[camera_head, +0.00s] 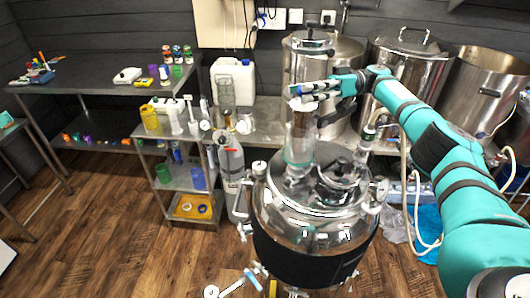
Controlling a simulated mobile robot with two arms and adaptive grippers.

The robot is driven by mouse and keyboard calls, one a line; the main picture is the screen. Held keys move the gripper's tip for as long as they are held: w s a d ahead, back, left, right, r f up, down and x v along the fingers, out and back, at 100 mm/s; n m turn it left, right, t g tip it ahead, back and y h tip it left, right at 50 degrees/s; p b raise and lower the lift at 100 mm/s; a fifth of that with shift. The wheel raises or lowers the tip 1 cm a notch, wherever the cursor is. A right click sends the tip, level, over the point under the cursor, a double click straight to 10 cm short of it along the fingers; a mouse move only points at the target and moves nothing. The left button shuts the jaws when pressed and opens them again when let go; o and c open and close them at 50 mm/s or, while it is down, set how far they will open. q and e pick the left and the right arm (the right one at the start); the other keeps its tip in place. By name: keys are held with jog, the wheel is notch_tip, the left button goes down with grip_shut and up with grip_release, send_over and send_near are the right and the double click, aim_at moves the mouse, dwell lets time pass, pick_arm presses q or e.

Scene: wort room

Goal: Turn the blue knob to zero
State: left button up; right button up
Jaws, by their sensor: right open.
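The steel kettle (315,215) with a dark band around its lower part stands on the floor in front of me. A small blue part (251,276) shows low at its front left, beside a white rod; I cannot tell whether it is the blue knob or where it points. My right gripper (298,97) is open above the kettle, at the upper end of a clear upright tube (301,140). It is well above the blue part, and I cannot tell whether it touches the tube. My left gripper is out of view.
Large steel pots (404,62) stand behind on a steel bench. A grey gas cylinder (230,160) is left of the kettle, beside a small shelf cart (187,178). A long table (100,86) stands at the left. The wooden floor at lower left is clear.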

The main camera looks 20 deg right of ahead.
jog(key=shift+r+m+t+p, duration=0.15)
jog(key=shift+m+t+p, duration=0.2)
jog(key=shift+p, duration=0.25)
jog(key=m+t+p, duration=0.1)
jog(key=t+p, duration=0.1)
jog(key=p, duration=0.1)
jog(key=m+t+h+p, duration=0.1)
jog(key=m+t+p, duration=0.1)
jog(key=t+p, duration=0.1)
jog(key=shift+s+d+r+h+p, duration=0.1)
jog(key=shift+s+r+h+p, duration=0.15)
jog(key=shift+p, duration=0.25)
jog(key=shift+w+f+m+t+h+p, duration=0.1)
jog(key=shift+f+m+t+h+p, duration=0.1)
jog(key=shift+m+t+h+p, duration=0.7)
jog(key=shift+f+m+t+h, duration=0.2)
jog(key=shift+m+t+h, duration=0.35)
jog(key=shift+m+t, duration=0.5)
jog(key=m+t+h+b, duration=0.1)
jog(key=m+t+h, duration=0.1)
jog(key=t+h, duration=0.1)
jog(key=shift+f, duration=0.2)
jog(key=shift+w+m+t+h, duration=0.1)
jog(key=shift+m+t+h, duration=0.7)
jog(key=shift+m+h, duration=0.3)
jog(key=shift+r+h, duration=0.1)
jog(key=shift+h, duration=0.3)
jog(key=shift+m+t+h, duration=0.3)
